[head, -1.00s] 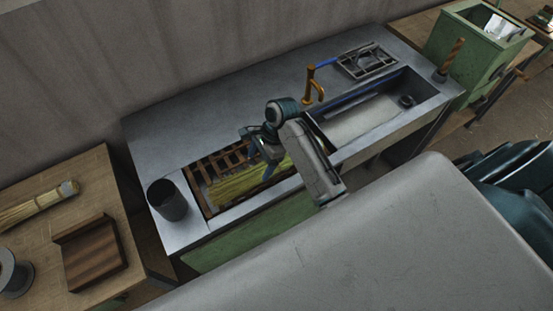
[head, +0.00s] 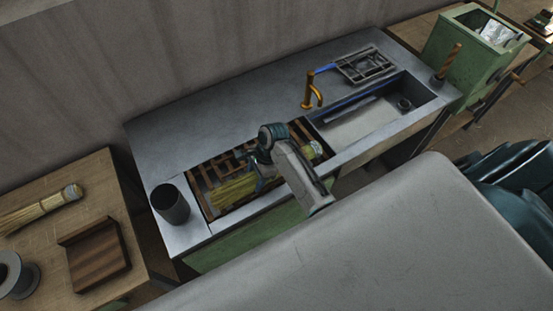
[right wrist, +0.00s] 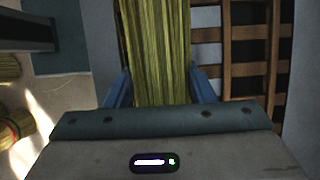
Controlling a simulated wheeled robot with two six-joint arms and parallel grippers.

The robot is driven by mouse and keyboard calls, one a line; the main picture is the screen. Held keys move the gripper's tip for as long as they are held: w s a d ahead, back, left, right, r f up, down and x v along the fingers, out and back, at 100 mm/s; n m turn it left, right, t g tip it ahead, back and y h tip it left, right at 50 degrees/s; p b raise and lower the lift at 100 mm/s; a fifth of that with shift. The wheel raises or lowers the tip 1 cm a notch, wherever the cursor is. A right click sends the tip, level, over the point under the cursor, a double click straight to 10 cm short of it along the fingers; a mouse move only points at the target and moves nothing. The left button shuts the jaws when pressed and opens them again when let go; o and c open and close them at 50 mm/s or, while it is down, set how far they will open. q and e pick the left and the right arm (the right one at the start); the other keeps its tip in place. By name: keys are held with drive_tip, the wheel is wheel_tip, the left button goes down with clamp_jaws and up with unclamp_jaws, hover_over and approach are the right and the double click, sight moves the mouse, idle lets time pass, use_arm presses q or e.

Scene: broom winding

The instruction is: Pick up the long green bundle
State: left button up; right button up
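The long green bundle (head: 235,190) lies lengthwise along the front side of a slatted wooden rack (head: 212,167) set in the grey bench. Its right end, with a pale band, shows to the right of my arm. My right gripper (head: 263,183) is down over the middle of the bundle and hides part of it. In the right wrist view the green bundle (right wrist: 155,50) runs between the two blue fingers of my right gripper (right wrist: 160,88). The fingers sit against both its sides, so the gripper appears shut on it. My left gripper is not in view.
A dark cylinder (head: 170,204) stands left of the rack. A sink (head: 375,122) with a brass tap (head: 308,92) lies to the right. A wooden table (head: 110,192) at the left holds a broom (head: 42,208) and a brown block (head: 96,255).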

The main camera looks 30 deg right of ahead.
drive_tip(key=c, duration=0.4)
drive_tip(key=shift+r, duration=0.1)
